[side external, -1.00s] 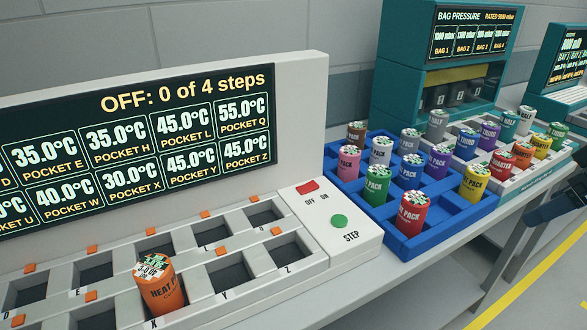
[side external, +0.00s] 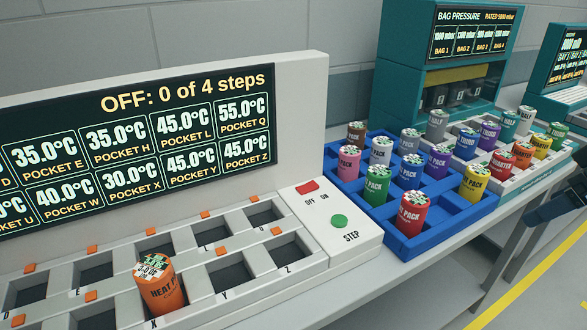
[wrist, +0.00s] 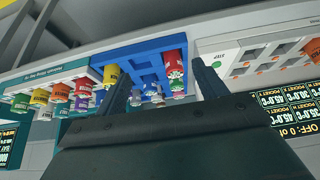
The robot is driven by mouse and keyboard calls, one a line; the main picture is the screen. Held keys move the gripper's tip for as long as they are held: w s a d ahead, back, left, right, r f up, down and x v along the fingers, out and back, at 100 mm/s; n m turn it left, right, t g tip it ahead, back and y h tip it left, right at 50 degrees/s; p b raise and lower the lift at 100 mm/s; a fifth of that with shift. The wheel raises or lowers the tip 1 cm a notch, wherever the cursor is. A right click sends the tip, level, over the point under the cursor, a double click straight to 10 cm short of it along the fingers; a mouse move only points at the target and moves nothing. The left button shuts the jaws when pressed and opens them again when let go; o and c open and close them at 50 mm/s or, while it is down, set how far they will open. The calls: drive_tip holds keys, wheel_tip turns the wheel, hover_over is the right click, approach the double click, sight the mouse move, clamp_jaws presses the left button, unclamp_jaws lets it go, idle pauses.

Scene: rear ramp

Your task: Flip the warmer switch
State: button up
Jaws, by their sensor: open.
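The warmer switch (side external: 307,187) is a small red rocker on the light control block at the right end of the warmer (side external: 318,120). OFF and ON are printed below it, and its red part sits toward the OFF side. The warmer's display (side external: 140,130) reads "OFF: 0 of 4 steps". A green STEP button (side external: 339,221) is in front of the switch. In the wrist view my gripper (wrist: 161,70) is open and empty, its two dark fingers spread wide. The warmer is at the right of that view; I cannot make out the switch there.
A blue tray (side external: 395,236) with several coloured packs stands right of the warmer. An orange heat pack (side external: 163,290) stands tilted in a front warmer pocket. A teal bag-pressure machine (side external: 400,90) and a rack of packs are farther right.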

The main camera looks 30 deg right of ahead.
drive_tip(key=shift+w+r, duration=0.1)
drive_tip(key=c, duration=0.9)
drive_tip(key=shift+w+r, duration=0.3)
drive_tip(key=shift+w, duration=0.1)
drive_tip(key=c, duration=0.6)
drive_tip(key=shift+g, duration=0.3)
drive_tip(key=w+r, duration=0.1)
drive_tip(key=w, duration=0.2)
drive_tip(key=w+a+r, duration=0.1)
drive_tip(key=w+r, duration=0.1)
drive_tip(key=w, duration=0.1)
drive_tip(key=w+r, duration=0.1)
drive_tip(key=w, duration=0.2)
drive_tip(key=shift+a+r, duration=0.15)
drive_tip(key=shift+r, duration=0.15)
clamp_jaws()
drive_tip(key=w+a+f, duration=0.1)
drive_tip(key=w+a, duration=0.4)
drive_tip(key=w, duration=0.3)
drive_tip(key=w+a+f+g, duration=0.1)
drive_tip(key=w+a+f, duration=0.1)
drive_tip(key=w+a, duration=0.3)
drive_tip(key=w+a+f, duration=0.1)
drive_tip(key=w+a, duration=0.4)
drive_tip(key=w, duration=0.7)
drive_tip(key=shift+w+f+g+h, duration=0.25)
drive_tip(key=shift+f+g+h, duration=0.05)
drive_tip(key=shift+d, duration=0.1)
